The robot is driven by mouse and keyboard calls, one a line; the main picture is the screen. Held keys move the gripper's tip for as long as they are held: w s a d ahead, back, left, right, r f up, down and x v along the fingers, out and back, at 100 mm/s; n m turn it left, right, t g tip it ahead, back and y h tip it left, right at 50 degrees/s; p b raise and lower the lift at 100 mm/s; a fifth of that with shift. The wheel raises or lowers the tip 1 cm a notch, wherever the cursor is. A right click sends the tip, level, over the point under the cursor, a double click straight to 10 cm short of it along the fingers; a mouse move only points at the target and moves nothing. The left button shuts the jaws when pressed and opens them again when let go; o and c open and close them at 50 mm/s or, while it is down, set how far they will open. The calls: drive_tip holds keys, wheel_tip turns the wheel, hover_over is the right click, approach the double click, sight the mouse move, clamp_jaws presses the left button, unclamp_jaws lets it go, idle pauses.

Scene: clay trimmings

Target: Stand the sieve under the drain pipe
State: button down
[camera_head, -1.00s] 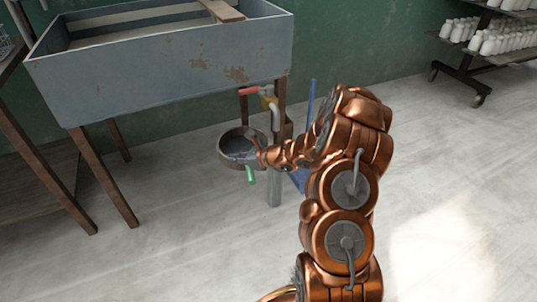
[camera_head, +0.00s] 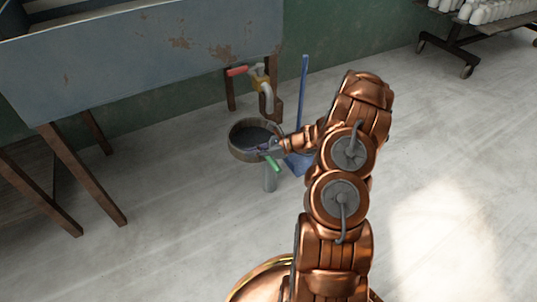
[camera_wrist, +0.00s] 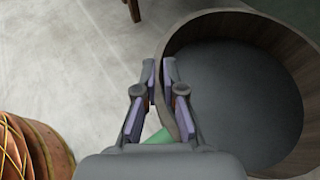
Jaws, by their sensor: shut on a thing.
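The sieve (camera_head: 240,154) is a round wooden rim with a dark grey mesh floor. It looks about level in the head view, below and slightly left of the bent grey mouth of the drain pipe (camera_head: 267,98), which has a red-handled valve. In the wrist view the sieve (camera_wrist: 245,105) fills the right side. My gripper (camera_wrist: 161,80) is shut on its near rim, one finger inside and one outside. In the head view my gripper (camera_head: 272,147) reaches it from the right. A green piece (camera_head: 273,163) shows at the rim. Whether the sieve rests on anything is unclear.
A grey post (camera_head: 269,178) shows below the sieve. A blue long-handled dustpan (camera_head: 299,163) stands close behind my gripper. The grey trough (camera_head: 130,60) on wooden legs is above left. A rack of white bottles (camera_head: 490,25) stands far right. The floor front left is clear.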

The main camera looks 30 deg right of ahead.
drive_tip(key=d, duration=0.2)
drive_tip(key=d+b, duration=0.1)
drive_tip(key=d, duration=0.1)
drive_tip(key=d+f, duration=0.1)
drive_tip(key=d, duration=0.2)
drive_tip(key=shift+b, duration=0.35)
wheel_tip(320, 180, down, 3)
drive_tip(key=shift+a+f+b, duration=0.1)
drive_tip(key=shift+f+b, duration=0.05)
drive_tip(key=shift+b, duration=0.75)
drive_tip(key=c, duration=1.3)
unclamp_jaws()
